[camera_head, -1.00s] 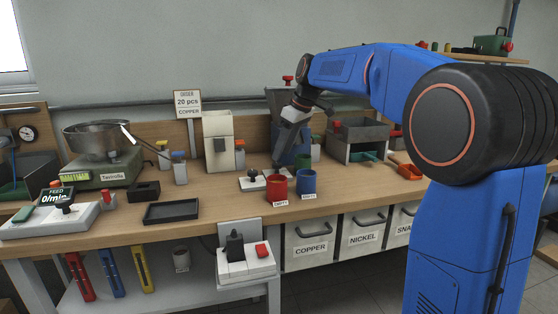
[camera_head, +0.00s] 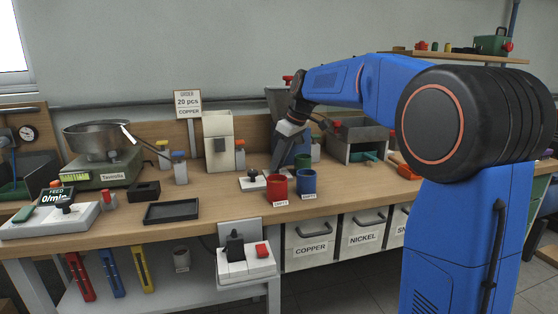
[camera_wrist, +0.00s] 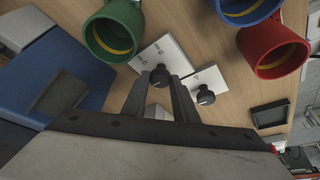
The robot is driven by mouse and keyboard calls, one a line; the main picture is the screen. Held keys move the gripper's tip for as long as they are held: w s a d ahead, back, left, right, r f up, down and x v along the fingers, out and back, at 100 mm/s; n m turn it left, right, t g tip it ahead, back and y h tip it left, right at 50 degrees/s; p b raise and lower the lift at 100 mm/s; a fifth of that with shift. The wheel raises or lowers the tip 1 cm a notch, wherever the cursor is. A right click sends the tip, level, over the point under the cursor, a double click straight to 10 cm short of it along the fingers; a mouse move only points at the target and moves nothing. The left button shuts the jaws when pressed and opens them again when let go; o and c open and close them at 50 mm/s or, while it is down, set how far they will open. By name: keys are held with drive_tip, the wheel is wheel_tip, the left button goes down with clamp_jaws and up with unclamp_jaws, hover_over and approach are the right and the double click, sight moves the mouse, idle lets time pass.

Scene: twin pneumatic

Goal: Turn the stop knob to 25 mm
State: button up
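Two black knobs on white plates show in the wrist view. One knob (camera_wrist: 159,76) appears between my fingertips, on a plate (camera_wrist: 174,58) with small markings I cannot read. The other knob (camera_wrist: 205,96) stands to its right on its own plate (camera_wrist: 212,79). My gripper (camera_wrist: 160,82) has its two fingers apart and points down at the first knob; I cannot tell whether they touch it. In the head view my gripper (camera_head: 279,162) is behind the red cup, and one knob (camera_head: 253,173) shows left of it. The stop setting is not readable.
A red cup (camera_head: 277,187) and a blue cup (camera_head: 306,182) stand close in front of the knobs. A green cup (camera_wrist: 113,32) and a blue body (camera_wrist: 62,65) are close beside my gripper. A black tray (camera_head: 171,211) lies to the left on the bench.

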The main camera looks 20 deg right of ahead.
drive_tip(key=shift+m, duration=0.3)
drive_tip(key=m+h, duration=0.1)
drive_tip(key=m, duration=0.1)
drive_tip(key=m+t+h, duration=0.1)
drive_tip(key=m, duration=0.2)
drive_tip(key=shift+s+a, duration=0.15)
drive_tip(key=shift+a, duration=0.05)
drive_tip(key=m+h, duration=0.2)
drive_tip(key=m, duration=0.4)
drive_tip(key=shift+a, duration=0.15)
idle(0.4)
drive_tip(key=o, duration=1)
drive_tip(key=v, duration=1.7)
drive_tip(key=shift+s+a+r, duration=0.15)
drive_tip(key=shift+a, duration=0.1)
